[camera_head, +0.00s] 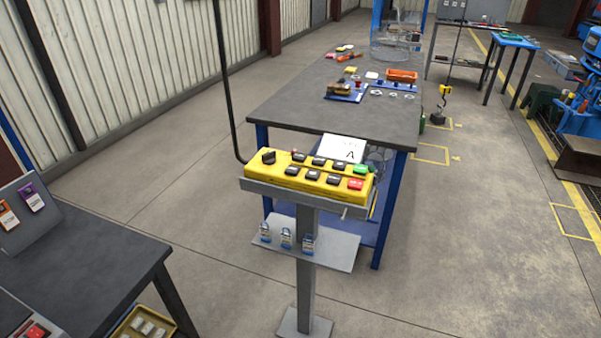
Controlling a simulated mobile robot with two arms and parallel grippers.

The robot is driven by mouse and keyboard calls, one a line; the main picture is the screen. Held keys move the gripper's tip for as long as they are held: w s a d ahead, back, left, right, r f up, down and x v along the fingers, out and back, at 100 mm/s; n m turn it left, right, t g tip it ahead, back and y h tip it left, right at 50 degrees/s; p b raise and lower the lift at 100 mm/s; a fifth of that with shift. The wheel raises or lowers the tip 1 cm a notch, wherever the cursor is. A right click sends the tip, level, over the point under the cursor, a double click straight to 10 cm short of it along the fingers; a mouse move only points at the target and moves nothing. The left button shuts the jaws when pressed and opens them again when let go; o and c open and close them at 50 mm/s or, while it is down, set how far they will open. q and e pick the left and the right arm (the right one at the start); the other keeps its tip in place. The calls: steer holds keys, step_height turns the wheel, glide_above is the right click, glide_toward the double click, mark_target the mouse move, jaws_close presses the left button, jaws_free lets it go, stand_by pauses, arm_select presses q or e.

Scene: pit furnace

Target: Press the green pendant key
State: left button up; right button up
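A yellow pendant box (310,177) lies on top of a grey post stand in the middle of the view. It carries two rows of keys, mostly black, and a black knob (269,157) at its left end. The green pendant key (361,169) is at the right end of the back row. A red key (355,185) sits just in front of it. Neither of my grippers shows in this view.
A shelf with several small padlocks (286,238) is on the post (306,275). A long dark workbench (315,103) with blue legs stands behind. A dark table (85,268) is at the lower left. A black cable (226,80) hangs left of the pendant.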

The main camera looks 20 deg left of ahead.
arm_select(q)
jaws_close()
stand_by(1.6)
